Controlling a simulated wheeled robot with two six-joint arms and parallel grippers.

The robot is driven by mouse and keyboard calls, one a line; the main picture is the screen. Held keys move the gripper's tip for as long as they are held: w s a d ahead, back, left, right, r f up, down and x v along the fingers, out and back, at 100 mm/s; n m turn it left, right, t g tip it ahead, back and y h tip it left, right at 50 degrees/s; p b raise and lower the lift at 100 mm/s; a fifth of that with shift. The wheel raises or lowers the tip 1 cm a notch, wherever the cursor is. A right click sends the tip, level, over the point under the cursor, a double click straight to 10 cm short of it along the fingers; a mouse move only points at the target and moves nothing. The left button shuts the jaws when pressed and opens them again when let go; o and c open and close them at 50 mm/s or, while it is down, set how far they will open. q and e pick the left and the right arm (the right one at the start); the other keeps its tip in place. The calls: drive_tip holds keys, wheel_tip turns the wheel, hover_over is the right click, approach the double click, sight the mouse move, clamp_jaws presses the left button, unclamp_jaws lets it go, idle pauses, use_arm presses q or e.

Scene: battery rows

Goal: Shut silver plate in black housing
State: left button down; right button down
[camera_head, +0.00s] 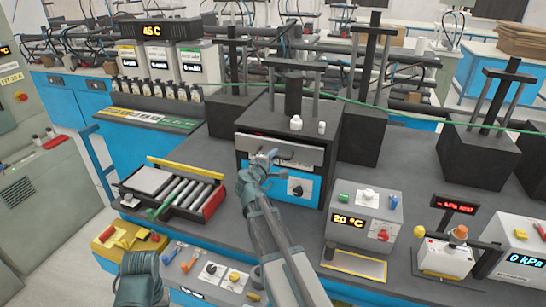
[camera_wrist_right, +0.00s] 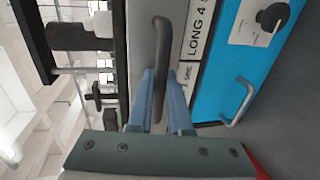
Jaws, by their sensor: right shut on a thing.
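The silver plate (camera_head: 310,155) is a wide front panel with a bar handle, on the upper front of the black housing (camera_head: 325,122). It seems to stand slightly forward of the housing, but how large the gap is cannot be told. My right gripper (camera_head: 266,160) is at the plate's front, shut on the handle. In the right wrist view, the fingers (camera_wrist_right: 160,98) lie on either side of the grey handle (camera_wrist_right: 162,40), in front of the plate (camera_wrist_right: 139,25). Only part of my left arm shows at the lower left in the head view; its fingers are out of sight.
A blue panel (camera_head: 308,199) with a black knob sits below the plate. A roller tray (camera_head: 211,204) stands to the left and a 20 °C unit (camera_head: 350,241) to the right. Small white pieces (camera_head: 296,123) stand on the housing top. A green cable crosses behind.

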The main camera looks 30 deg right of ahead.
idle(0.3)
drive_tip(key=x, duration=0.2)
drive_tip(key=r+x, duration=0.1)
drive_tip(key=x, duration=0.1)
drive_tip(key=shift+w+d, duration=0.1)
drive_tip(key=c, duration=0.8)
unclamp_jaws()
drive_tip(key=shift+f, duration=0.1)
drive_tip(key=shift+c, duration=0.2)
drive_tip(key=p+v, duration=0.3)
drive_tip(key=v, duration=1.1)
drive_tip(key=shift+w, duration=0.1)
